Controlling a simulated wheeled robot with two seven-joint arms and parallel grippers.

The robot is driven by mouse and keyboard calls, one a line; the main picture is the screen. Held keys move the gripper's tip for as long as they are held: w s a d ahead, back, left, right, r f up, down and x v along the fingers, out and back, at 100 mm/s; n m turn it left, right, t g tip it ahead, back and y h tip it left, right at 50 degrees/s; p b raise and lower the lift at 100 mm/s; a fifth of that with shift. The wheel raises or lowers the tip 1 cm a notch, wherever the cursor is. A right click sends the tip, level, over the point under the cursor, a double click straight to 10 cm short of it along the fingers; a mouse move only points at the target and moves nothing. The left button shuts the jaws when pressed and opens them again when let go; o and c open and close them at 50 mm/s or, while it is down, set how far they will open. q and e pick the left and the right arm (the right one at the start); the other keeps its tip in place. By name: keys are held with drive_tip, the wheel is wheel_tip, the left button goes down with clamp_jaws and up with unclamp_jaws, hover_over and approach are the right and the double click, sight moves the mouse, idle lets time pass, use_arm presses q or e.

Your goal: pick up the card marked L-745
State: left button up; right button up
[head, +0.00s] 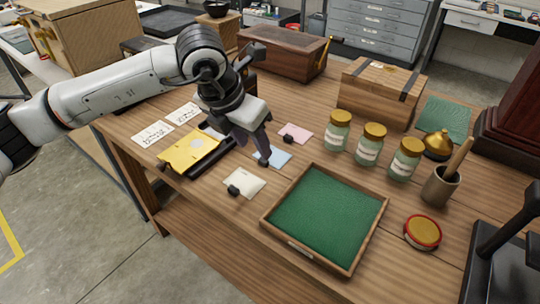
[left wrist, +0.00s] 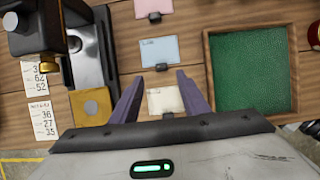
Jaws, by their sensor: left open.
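Three small cards lie in a row on the wooden table, each with a black clip at its edge: a cream card (head: 247,180), a blue card (head: 277,155) and a pink card (head: 297,131). The left wrist view also shows the cream card (left wrist: 165,99), the blue card (left wrist: 158,50) and the pink card (left wrist: 153,6). Their markings are too small to read, so I cannot tell which is L-745. My left gripper (head: 257,150) is open and empty above the row. In the left wrist view its fingers (left wrist: 162,88) flank the cream card from above. My right gripper is out of view.
A green-lined tray (head: 372,232) stands right of the cards. A yellow sheet (head: 188,148) on a dark device and paper number lists (head: 154,133) lie to the left. Several jars (head: 370,143), a brush pot (head: 440,187) and wooden boxes stand behind and right.

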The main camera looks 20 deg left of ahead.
sight(262, 161)
use_arm(q)
drive_tip(key=x, duration=0.6)
drive_tip(key=shift+s+d+p, duration=0.1)
drive_tip(key=shift+s+p, duration=0.1)
drive_tip(key=shift+p, duration=0.2)
clamp_jaws()
